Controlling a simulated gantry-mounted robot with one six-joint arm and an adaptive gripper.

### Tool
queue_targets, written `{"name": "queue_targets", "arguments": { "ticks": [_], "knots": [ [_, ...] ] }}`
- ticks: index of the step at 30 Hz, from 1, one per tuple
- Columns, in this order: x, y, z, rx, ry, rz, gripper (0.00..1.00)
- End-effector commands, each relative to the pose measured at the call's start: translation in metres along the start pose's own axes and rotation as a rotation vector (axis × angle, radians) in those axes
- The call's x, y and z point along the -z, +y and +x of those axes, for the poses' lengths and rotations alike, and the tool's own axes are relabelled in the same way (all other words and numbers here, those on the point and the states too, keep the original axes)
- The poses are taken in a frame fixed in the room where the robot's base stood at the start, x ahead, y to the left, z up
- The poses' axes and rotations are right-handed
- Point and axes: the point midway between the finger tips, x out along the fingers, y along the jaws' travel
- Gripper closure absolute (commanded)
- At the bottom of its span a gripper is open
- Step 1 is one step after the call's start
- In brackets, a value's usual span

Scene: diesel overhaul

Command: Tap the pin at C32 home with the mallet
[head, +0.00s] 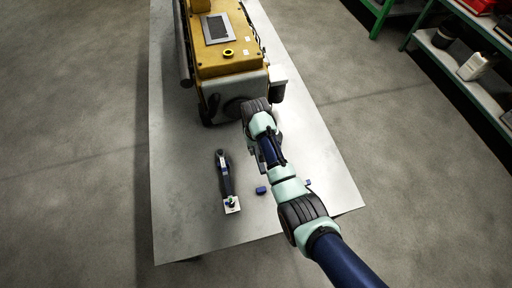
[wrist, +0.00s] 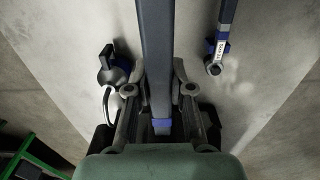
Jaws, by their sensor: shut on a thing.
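In the wrist view my gripper (wrist: 160,92) is shut on a long dark grey bar with a blue band (wrist: 162,125). The bar runs up out of the picture between the two fingers; it may be the mallet's handle, but no mallet head shows. In the head view my arm reaches over the table to the near end of the yellow engine (head: 230,62), and it hides the gripper and most of what it holds. I cannot make out the pin or the place C32 in either view.
The grey table (head: 180,215) is bare at the front left. In the wrist view a labelled wrench (wrist: 218,45) lies right and a silver rounded item (wrist: 116,76) left.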

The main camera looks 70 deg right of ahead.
Motion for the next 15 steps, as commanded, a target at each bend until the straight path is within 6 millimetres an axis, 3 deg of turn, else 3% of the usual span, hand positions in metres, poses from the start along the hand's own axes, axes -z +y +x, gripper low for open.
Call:
{"name": "queue_targets", "arguments": {
  "ticks": [1,6,15],
  "knots": [
    [0.002,0.0,-0.026,0.0,0.002,0.0,1.0],
    [0.003,-0.001,-0.069,0.0,0.0,0.0,1.0],
    [0.0,-0.001,-0.111,0.0,0.001,-0.001,1.0]
  ]
}}
